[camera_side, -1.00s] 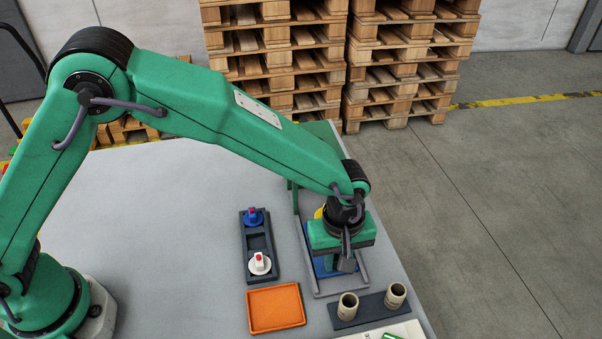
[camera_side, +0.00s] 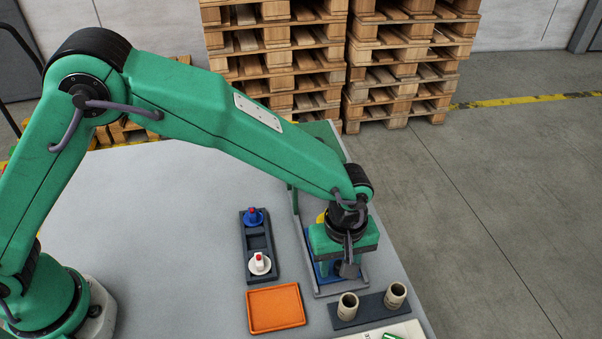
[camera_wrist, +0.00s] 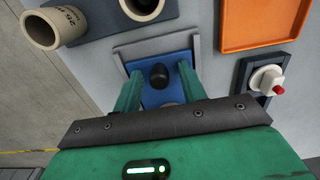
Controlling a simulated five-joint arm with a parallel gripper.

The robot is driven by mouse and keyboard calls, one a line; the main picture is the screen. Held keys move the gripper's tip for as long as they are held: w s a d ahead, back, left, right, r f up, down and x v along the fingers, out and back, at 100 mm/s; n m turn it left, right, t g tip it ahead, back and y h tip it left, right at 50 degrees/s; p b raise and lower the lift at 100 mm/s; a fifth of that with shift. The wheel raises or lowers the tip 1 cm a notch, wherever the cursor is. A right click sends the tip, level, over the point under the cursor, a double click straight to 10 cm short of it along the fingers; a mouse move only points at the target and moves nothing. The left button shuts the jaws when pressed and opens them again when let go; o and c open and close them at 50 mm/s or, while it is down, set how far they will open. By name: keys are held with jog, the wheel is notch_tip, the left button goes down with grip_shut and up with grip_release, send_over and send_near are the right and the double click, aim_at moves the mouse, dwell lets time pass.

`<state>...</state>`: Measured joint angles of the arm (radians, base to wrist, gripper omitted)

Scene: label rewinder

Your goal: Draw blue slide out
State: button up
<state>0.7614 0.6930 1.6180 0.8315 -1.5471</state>
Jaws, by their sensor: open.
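The blue slide (camera_wrist: 178,88) lies in a grey frame (camera_wrist: 122,54) and carries a black knob (camera_wrist: 159,75). In the side view the slide (camera_side: 322,270) is mostly hidden under my gripper (camera_side: 345,268), and its knob cannot be made out there. In the wrist view my gripper (camera_wrist: 158,88) is open, with one green finger on each side of the knob. I see a gap between the knob and each finger. The exact height of the fingertips against the knob cannot be told.
An orange tray (camera_side: 276,308) lies to the left of the frame's near end. A dark holder (camera_side: 246,246) with a blue knob (camera_side: 254,217) and a white knob (camera_side: 260,264) stands to the left. Two beige cores (camera_side: 348,306) stand on a dark base in front.

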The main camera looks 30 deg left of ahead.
jog(key=shift+r, duration=3.4)
jog(key=shift+w+a+r, duration=0.1)
jog(key=shift+a+r, duration=0.15)
jog(key=s+a+r+m+t+h, duration=0.1)
jog(key=a+r+m, duration=0.1)
jog(key=a+r, duration=0.65)
jog(key=a+r+m+t, duration=0.15)
jog(key=a+r, duration=0.35)
jog(key=a, duration=0.6)
jog(key=s+a+r+m+t, duration=0.1)
jog(key=s+a+m, duration=0.1)
jog(key=s+a, duration=0.5)
jog(key=s+a+m+t+y, duration=0.1)
jog(key=s+a+m+t, duration=0.1)
jog(key=s+a, duration=0.4)
jog(key=shift+s+a+r+m, duration=0.35)
jog(key=shift+a+m, duration=0.4)
jog(key=shift+a, duration=0.35)
